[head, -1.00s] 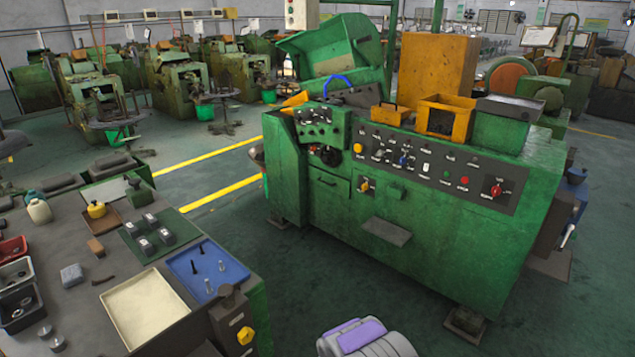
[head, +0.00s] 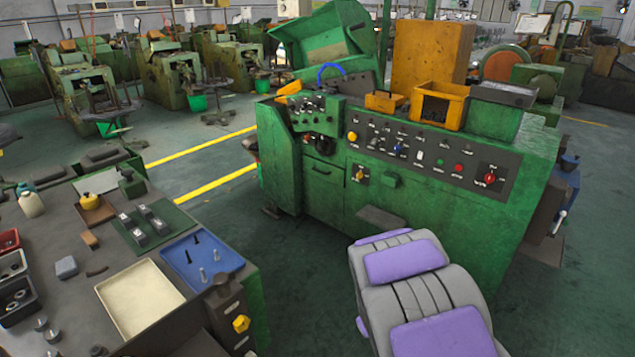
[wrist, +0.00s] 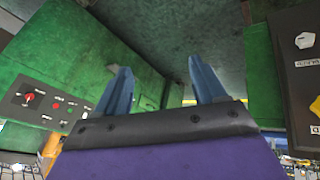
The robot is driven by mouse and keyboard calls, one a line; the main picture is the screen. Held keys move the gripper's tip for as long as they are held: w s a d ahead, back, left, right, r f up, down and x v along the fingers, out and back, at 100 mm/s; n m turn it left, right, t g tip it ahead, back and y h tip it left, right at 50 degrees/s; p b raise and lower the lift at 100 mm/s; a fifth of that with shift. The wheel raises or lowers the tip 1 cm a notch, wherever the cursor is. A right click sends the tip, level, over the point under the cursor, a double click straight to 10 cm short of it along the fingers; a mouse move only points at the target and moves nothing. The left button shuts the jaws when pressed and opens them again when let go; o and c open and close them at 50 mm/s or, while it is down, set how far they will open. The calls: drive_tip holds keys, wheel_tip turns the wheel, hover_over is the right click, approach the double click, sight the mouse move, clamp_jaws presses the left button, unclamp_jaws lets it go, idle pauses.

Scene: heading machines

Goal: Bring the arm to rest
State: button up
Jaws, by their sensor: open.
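My gripper (wrist: 160,88) shows in the wrist view with its two blue fingers spread apart and nothing between them. The green heading machine with its control panel (wrist: 45,104) is at the left of that view, and a dark panel with a white knob is at the right edge. In the head view my grey and purple arm (head: 425,285) stands at the lower middle, in front of the green heading machine (head: 325,190). The gripper itself is not visible in the head view.
A workbench (head: 75,300) at the left holds a cream tray (head: 140,299), a blue tray (head: 203,262) with bolts and several small items. Open floor (head: 300,275) lies between the bench and the machine. More machines stand at the back.

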drive_tip(key=s+d+r+m+g, duration=0.3)
drive_tip(key=s+r+m+g, duration=0.1)
drive_tip(key=s+r, duration=1)
drive_tip(key=s+a+r+g, duration=0.1)
drive_tip(key=s+a+r, duration=0.1)
drive_tip(key=s, duration=0.9)
drive_tip(key=s+a+r+m+g+y, duration=0.1)
drive_tip(key=s+r, duration=0.3)
drive_tip(key=s, duration=0.8)
drive_tip(key=shift+s+a+r+g+b, duration=0.2)
drive_tip(key=shift+a+r+g+b, duration=0.15)
drive_tip(key=shift+a+g, duration=0.4)
drive_tip(key=shift+c, duration=0.4)
